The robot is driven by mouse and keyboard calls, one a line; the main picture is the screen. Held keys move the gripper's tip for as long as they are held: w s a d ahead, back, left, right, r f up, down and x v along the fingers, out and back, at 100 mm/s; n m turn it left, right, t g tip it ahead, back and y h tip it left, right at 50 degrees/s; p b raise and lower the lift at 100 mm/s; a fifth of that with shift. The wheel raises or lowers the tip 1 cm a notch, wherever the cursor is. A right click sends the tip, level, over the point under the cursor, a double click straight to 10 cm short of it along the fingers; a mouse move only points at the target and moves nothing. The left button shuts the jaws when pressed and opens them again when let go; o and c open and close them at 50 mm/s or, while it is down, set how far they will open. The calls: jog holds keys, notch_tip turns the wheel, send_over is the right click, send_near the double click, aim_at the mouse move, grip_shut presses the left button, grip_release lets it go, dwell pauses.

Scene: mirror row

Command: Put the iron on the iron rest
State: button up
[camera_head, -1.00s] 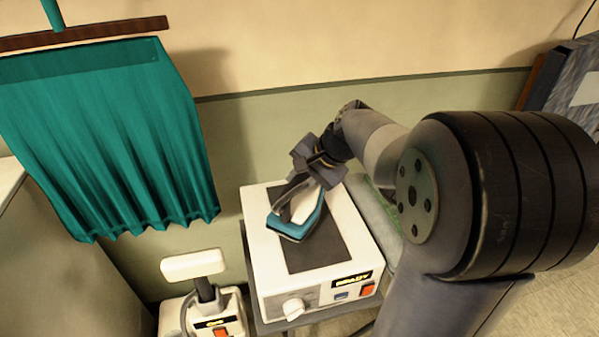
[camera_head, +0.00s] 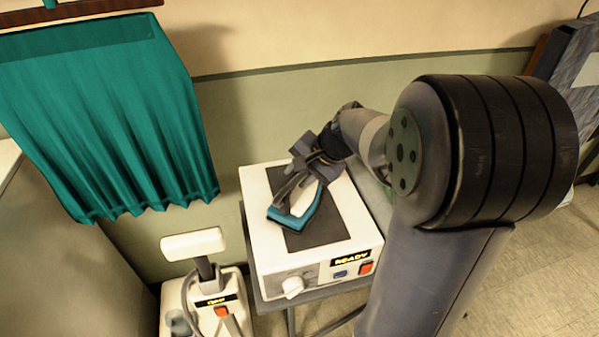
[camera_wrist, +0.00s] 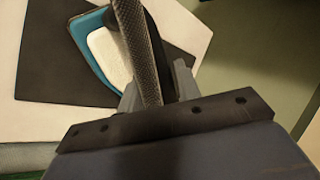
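The iron, with a blue body (camera_head: 295,217) and a pale top, lies on the dark pad (camera_head: 315,238) on top of a white box marked READY (camera_head: 265,240), which looks like the iron rest. In the wrist view the iron (camera_wrist: 90,55) lies within the pad (camera_wrist: 45,75), its dark textured handle crossing the picture's middle. My gripper (camera_head: 305,180) is over the iron's rear end. In the wrist view its two grey fingers (camera_wrist: 155,88) stand apart on either side of the handle, with a gap showing on the right. The handle's far side is hidden.
A white unit (camera_head: 205,300) with an upright post and pale top bar stands left of the box. A teal curtain (camera_head: 110,120) hangs at the left. The green and cream wall (camera_head: 260,110) is close behind. Floor (camera_head: 530,270) is clear at the right.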

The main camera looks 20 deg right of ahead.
jog(key=shift+o, duration=1.3)
jog(key=shift+r, duration=0.1)
jog(key=shift+d+r, duration=0.1)
jog(key=shift+r, duration=0.15)
jog(key=v, duration=1.1)
jog(key=shift+s+r, duration=0.2)
jog(key=shift+r, duration=0.05)
jog(key=shift+d, duration=0.1)
jog(key=shift+c, duration=0.2)
dwell(0.4)
